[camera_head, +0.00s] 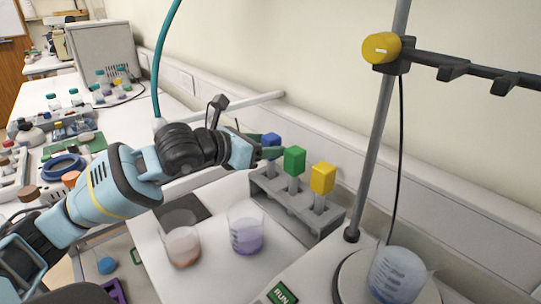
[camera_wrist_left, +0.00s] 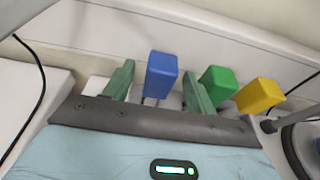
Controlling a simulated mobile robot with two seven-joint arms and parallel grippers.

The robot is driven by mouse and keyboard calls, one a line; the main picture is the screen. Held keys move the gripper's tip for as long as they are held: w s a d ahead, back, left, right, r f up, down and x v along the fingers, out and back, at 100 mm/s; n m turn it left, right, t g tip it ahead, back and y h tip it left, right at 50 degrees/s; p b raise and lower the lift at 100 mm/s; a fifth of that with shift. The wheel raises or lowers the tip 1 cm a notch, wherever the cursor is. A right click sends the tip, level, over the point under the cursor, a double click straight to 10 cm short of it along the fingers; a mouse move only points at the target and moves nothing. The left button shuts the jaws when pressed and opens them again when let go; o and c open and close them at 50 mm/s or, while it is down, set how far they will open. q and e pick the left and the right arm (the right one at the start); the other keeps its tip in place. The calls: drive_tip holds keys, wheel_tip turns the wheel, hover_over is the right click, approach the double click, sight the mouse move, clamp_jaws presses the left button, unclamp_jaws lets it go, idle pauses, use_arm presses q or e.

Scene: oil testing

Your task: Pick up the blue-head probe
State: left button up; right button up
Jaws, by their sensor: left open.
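The blue-head probe (camera_head: 270,141) stands upright in the grey rack (camera_head: 277,197), at its left end, beside the green-head probe (camera_head: 294,161) and the yellow-head probe (camera_head: 322,178). My left gripper (camera_head: 266,145) is open at the blue head. In the left wrist view the blue head (camera_wrist_left: 161,75) shows between the two green fingers (camera_wrist_left: 156,90), with a gap to the left finger. The right finger lies between the blue and green heads. The lower part of the blue probe is hidden by my gripper. My right gripper is not in view.
Two beakers (camera_head: 247,232) with liquid stand in front of the rack. A stand pole (camera_head: 378,130) with a yellow-knobbed clamp rises at the right, near a round plate holding another beaker (camera_head: 397,275). The wall is close behind the rack.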

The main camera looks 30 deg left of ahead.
use_arm(q)
drive_tip(key=shift+x, duration=1.05)
drive_tip(key=c, duration=1.1)
drive_tip(key=shift+o, duration=0.2)
drive_tip(key=shift+r, duration=0.2)
